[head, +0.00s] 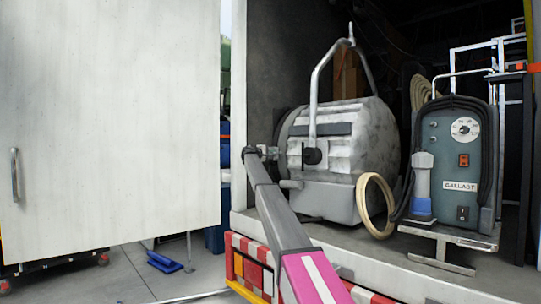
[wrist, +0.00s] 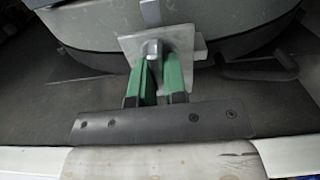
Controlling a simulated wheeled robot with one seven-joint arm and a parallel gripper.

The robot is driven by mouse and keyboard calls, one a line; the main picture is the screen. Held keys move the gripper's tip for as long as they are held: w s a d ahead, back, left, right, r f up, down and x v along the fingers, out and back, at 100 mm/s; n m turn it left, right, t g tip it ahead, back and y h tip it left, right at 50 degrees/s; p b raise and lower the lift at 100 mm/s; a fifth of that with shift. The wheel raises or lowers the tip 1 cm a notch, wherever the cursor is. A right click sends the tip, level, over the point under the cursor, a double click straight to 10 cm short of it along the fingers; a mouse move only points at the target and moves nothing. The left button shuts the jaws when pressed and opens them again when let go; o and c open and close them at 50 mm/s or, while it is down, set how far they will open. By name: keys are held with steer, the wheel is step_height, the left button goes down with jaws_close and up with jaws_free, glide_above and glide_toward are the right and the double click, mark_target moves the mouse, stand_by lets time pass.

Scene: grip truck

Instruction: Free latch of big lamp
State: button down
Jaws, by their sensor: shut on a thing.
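The big lamp (head: 350,130) is a grey, ribbed housing with a tall yoke, standing on the truck bed at its open edge. Its latch (wrist: 152,48) is a small pale metal piece on a light square plate at the lamp's lower front, seen in the wrist view. My gripper (head: 266,153) reaches the lamp's left side in the head view, where the latch is too small to make out. In the wrist view, the green fingers of my gripper (wrist: 160,72) are shut on the latch. The parts between the fingertips are mostly hidden.
A ballast box (head: 458,155) on a metal stand is right of the lamp. The white truck door (head: 110,115) stands open at left. A red-and-white striped bumper (head: 245,245) runs below the bed edge.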

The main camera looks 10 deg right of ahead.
steer(key=c, duration=1.2)
jaws_free()
steer(key=shift+o, duration=0.2)
steer(key=shift+s+a, duration=0.1)
steer(key=shift+a, duration=0.05)
steer(key=v, duration=1)
steer(key=shift+s+a, duration=0.15)
steer(key=shift+a, duration=0.05)
